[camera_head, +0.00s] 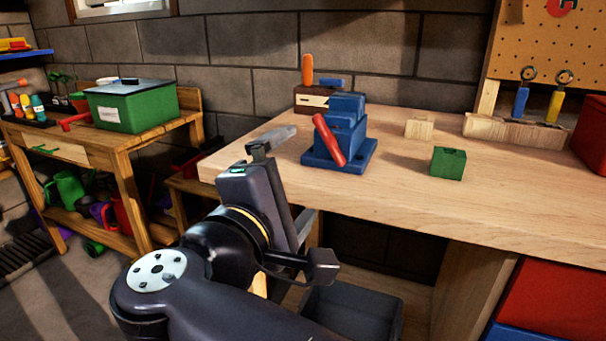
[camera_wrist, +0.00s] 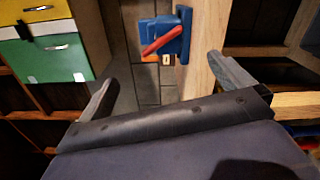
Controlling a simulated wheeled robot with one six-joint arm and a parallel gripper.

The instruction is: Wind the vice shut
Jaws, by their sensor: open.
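The blue vice (camera_head: 341,135) stands on the wooden workbench near its left end. Its red handle (camera_head: 329,141) slants across the front. In the wrist view the vice (camera_wrist: 181,42) is at top centre, with the red handle (camera_wrist: 163,40) tilted across it. My gripper (camera_head: 285,180) is in front of the bench's left edge, short of the vice and apart from it. In the wrist view my gripper (camera_wrist: 165,85) has its two fingers wide apart with nothing between them. Whether the vice jaws are parted is hard to tell.
A green block (camera_head: 448,164) and a pale wooden block (camera_head: 419,128) sit right of the vice on the workbench (camera_head: 480,205). An orange-handled tool (camera_head: 307,70) stands behind the vice. A grey bin (camera_head: 352,312) is below the bench. The bench front is clear.

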